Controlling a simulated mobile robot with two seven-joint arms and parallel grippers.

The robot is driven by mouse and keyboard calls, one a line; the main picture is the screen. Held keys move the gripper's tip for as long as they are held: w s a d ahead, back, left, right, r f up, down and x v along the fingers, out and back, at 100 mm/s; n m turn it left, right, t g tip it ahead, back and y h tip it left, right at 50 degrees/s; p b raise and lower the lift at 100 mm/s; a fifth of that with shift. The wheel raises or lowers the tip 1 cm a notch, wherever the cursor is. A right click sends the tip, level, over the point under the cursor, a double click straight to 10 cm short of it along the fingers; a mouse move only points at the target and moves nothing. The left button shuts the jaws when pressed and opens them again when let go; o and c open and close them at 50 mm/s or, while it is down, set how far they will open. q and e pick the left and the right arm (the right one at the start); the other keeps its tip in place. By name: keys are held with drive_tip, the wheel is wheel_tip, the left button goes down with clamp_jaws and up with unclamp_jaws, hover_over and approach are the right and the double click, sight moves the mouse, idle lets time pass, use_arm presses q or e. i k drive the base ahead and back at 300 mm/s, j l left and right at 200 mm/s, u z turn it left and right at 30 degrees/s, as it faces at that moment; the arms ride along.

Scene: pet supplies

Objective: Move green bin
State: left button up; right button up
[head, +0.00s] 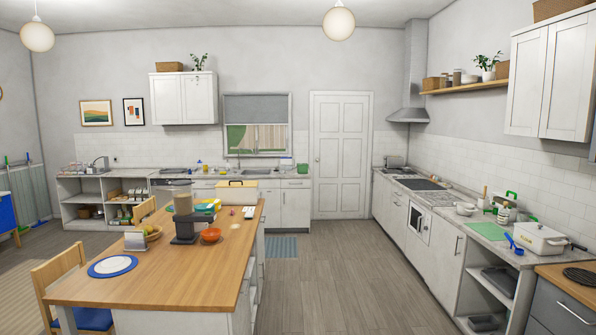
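A small green box-like item (302,168) sits at the right end of the back counter, left of the white door. It is the nearest match to a green bin, but it is too small and far to be sure. Neither of my grippers shows in the head view.
The floor (325,270) between is clear.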

sight(302, 169)
drive_tip(key=i, duration=9.55)
drive_tip(key=i+j+u, duration=0.1)
drive_tip(key=i+j, duration=0.15)
drive_tip(key=i, duration=0.85)
drive_tip(key=i+j+u, duration=0.1)
drive_tip(key=i, duration=1)
drive_tip(key=i+u, duration=0.35)
drive_tip(key=i+l, duration=0.05)
drive_tip(key=i, duration=0.05)
